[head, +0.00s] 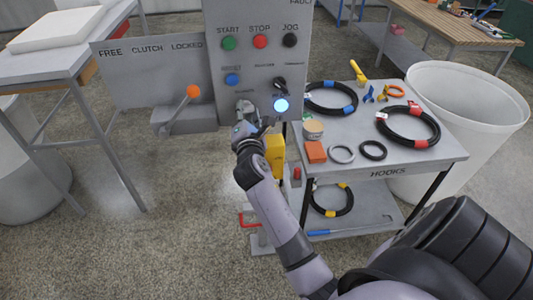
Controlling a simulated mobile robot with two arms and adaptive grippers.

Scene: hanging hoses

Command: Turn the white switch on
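A grey control panel (247,75) stands upright in the head view. Low on its right side is a round white light or switch face (281,104) with a bluish glow. Just above it is a dark knob (279,84). My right gripper (245,108) is at the panel's lower edge, just left of the glowing disc. Its fingers are small and overlap the panel, so I cannot tell whether they are open or touch anything. It hides part of the panel's bottom row. My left gripper is not in view.
Green (228,43), red (260,41) and black (289,40) buttons top the panel. An orange-knobbed lever (192,92) is at its left. A grey cart (437,155) with hoses and rings stands close on the right, beside a white bin (490,100).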

